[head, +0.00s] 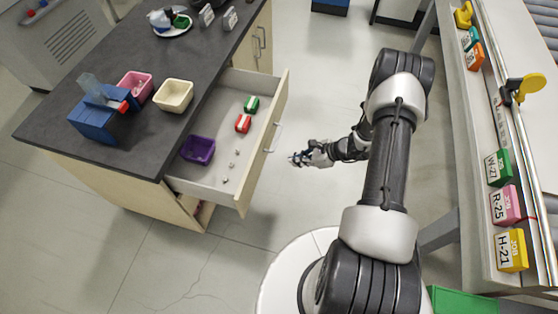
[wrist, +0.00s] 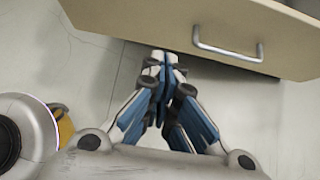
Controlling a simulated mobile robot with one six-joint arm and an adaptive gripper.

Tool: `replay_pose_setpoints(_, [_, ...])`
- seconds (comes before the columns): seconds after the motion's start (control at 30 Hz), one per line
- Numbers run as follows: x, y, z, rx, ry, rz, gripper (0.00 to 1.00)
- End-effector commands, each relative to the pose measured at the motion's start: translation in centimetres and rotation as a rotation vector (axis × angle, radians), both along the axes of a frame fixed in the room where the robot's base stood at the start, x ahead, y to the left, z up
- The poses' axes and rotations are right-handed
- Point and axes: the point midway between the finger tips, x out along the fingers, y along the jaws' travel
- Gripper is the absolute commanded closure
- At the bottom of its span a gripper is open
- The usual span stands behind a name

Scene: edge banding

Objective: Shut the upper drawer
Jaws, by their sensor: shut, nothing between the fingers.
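The upper drawer (head: 228,160) is pulled out from the wooden cabinet under the dark counter. In the head view the handle (head: 273,137) is on the drawer's right-facing front. My gripper (head: 296,159) is shut and empty, to the right of the drawer front. In the wrist view its fingertips (wrist: 160,56) reach the panel's lower edge, left of the handle; I cannot tell if they touch.
The counter (head: 100,60) holds a blue device (head: 95,118), a pink bin (head: 135,85), a cream bin (head: 173,95) and a plate. A rail table (head: 480,150) with labelled colored boxes stands at the right. Floor is free around the drawer.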

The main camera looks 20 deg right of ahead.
Motion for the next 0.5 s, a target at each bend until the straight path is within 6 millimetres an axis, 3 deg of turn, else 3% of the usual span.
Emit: replay_pose_setpoints(0.5, [4.4,6.3,-6.6,-0.002,-0.001,0.009,1.0])
